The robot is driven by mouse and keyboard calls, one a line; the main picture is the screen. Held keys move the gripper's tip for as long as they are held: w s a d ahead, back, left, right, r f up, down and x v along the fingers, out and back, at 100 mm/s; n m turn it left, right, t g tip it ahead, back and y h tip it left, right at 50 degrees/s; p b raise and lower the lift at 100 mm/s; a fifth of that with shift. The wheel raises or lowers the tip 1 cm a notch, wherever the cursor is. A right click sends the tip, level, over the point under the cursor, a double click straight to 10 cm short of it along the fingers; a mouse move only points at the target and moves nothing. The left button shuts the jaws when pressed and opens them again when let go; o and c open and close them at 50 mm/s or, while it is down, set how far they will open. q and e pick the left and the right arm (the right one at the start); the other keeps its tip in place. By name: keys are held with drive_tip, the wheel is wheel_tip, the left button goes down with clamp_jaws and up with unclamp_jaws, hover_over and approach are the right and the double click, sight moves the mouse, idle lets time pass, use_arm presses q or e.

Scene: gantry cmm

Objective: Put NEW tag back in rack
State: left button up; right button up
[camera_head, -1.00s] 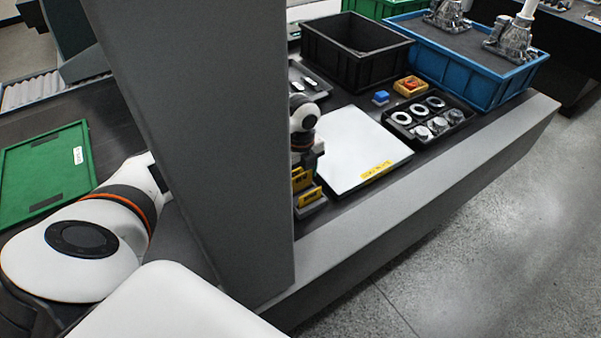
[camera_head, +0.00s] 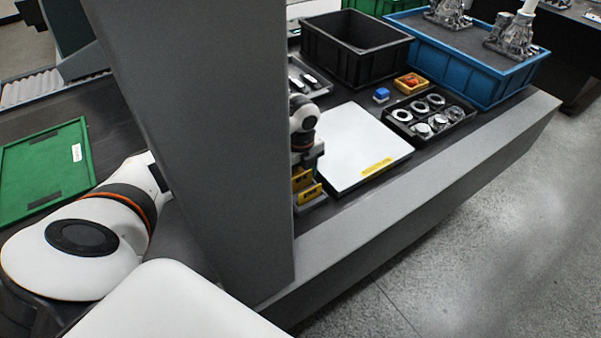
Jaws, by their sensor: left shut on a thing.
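Two yellow tags stand upright at the near end of the bench, just right of the grey column. The rear tag (camera_head: 302,179) is right under my left gripper (camera_head: 308,165), which is shut on it. The front tag (camera_head: 309,194) stands in a small grey rack (camera_head: 317,204). The column hides the left part of the rack and of the gripper. I cannot read which tag says NEW, nor tell whether the rear tag touches the rack. My right gripper is not in view.
A white plate (camera_head: 352,146) with a yellow label lies right beside the rack. Behind it are a black tray of rings (camera_head: 449,125), a blue block (camera_head: 381,95), a small yellow bin (camera_head: 411,83), a black crate (camera_head: 345,62) and a blue crate (camera_head: 464,85). The grey column (camera_head: 205,130) blocks much of the view.

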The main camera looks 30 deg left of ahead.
use_arm(q)
drive_tip(key=shift+f, duration=0.25)
drive_tip(key=shift+f+b, duration=0.3)
drive_tip(key=shift+f, duration=0.05)
drive_tip(key=o, duration=1)
drive_tip(key=shift+o, duration=0.6)
drive_tip(key=shift+o, duration=0.7)
drive_tip(key=shift+r, duration=0.2)
